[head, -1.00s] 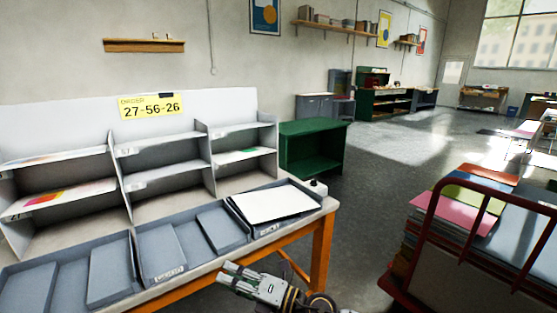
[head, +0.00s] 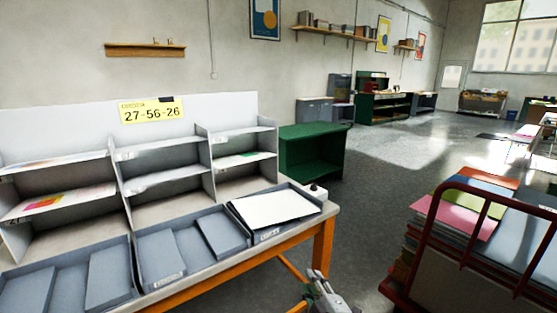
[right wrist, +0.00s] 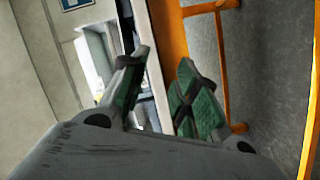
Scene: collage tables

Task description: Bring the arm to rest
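My right gripper (head: 316,275) is at the bottom of the head view, just off the table's right front corner and over the floor. In the right wrist view its two green-padded fingers (right wrist: 165,82) stand apart with nothing between them, so it is open and empty. The orange table frame (right wrist: 170,40) shows behind the fingers there. My left gripper is not in view.
The table (head: 325,210) holds grey trays, a white sheet (head: 275,207) and a shelf unit (head: 168,185) with several coloured sheets. A red-railed cart (head: 425,245) with stacked boards stands at the right. Bare floor (head: 375,190) lies between.

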